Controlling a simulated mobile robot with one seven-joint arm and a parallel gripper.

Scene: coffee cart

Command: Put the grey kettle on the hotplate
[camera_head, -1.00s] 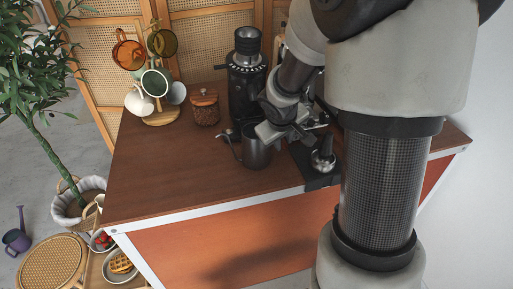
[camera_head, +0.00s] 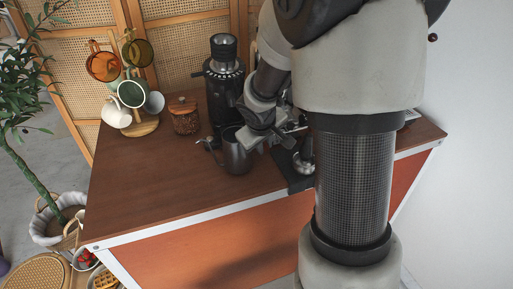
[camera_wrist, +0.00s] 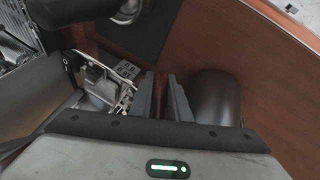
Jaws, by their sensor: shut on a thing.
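The grey kettle (camera_head: 237,152) is upright at the counter's front middle, with its thin spout to the left. In the wrist view its dark round body (camera_wrist: 216,97) is just right of the fingers. My gripper (camera_head: 264,141) is at the kettle's right side. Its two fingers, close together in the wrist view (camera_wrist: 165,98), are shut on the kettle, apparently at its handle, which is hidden. I cannot tell whether the base touches the counter. I cannot make out the hotplate; my arm covers the counter's right part.
The wooden counter (camera_head: 145,205) is bare at front left. A black grinder (camera_head: 225,85) stands behind the kettle, with a lidded jar (camera_head: 184,118) and a mug tree (camera_head: 142,125) to the left. A silver tamper (camera_head: 304,160) is on a dark mat close right of the kettle.

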